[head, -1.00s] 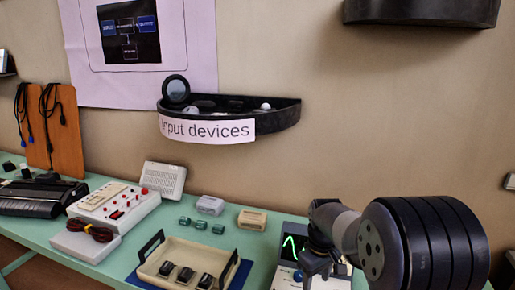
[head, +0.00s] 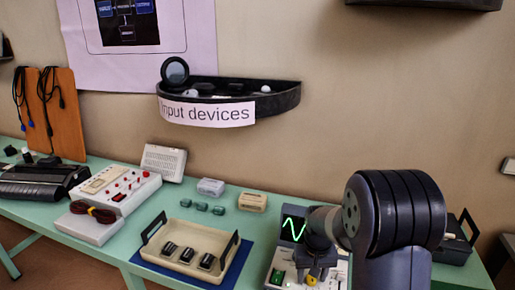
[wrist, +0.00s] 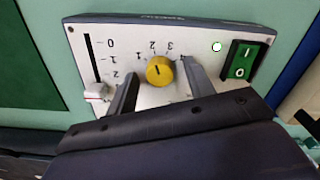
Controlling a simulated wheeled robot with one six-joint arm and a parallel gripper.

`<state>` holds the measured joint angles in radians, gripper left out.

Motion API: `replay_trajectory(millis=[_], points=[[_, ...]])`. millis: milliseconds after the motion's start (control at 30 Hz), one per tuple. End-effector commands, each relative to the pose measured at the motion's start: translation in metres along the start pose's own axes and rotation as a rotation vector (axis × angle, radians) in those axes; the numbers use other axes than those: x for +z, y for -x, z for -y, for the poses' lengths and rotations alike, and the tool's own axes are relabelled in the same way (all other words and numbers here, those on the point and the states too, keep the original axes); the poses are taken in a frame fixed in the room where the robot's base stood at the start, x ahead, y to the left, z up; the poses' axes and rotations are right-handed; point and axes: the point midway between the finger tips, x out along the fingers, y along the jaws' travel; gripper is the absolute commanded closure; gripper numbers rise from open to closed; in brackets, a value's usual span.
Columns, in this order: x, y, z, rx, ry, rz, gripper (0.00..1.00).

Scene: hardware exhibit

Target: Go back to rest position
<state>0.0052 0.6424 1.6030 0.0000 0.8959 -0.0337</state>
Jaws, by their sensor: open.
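My gripper (head: 308,272) hangs over a white control panel (head: 280,272) at the front right of the green table. In the wrist view, my gripper's two fingers (wrist: 160,80) are apart, one on each side of a yellow knob (wrist: 159,71). I cannot tell whether they touch it. The knob also shows in the head view (head: 312,280), partly hidden by the gripper. The panel carries a slider with a white cap (wrist: 95,92), a green rocker switch (wrist: 242,62) and a small light (wrist: 216,47). A screen (head: 293,228) with a green wave stands behind it.
A cream tray (head: 183,230) with several black switches lies left of the panel. A white box with red buttons (head: 118,188) and small boxes stand further left. A wall shelf labelled "Input devices" (head: 280,98) is above. A black case (head: 455,250) is at right.

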Motion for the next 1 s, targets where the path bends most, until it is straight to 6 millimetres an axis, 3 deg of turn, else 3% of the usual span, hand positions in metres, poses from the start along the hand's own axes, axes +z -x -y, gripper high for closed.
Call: replay_trajectory(millis=[1000], points=[[0.0004, 0.0011, 0.0000, 0.001, -0.824, 0.002, 0.50]])
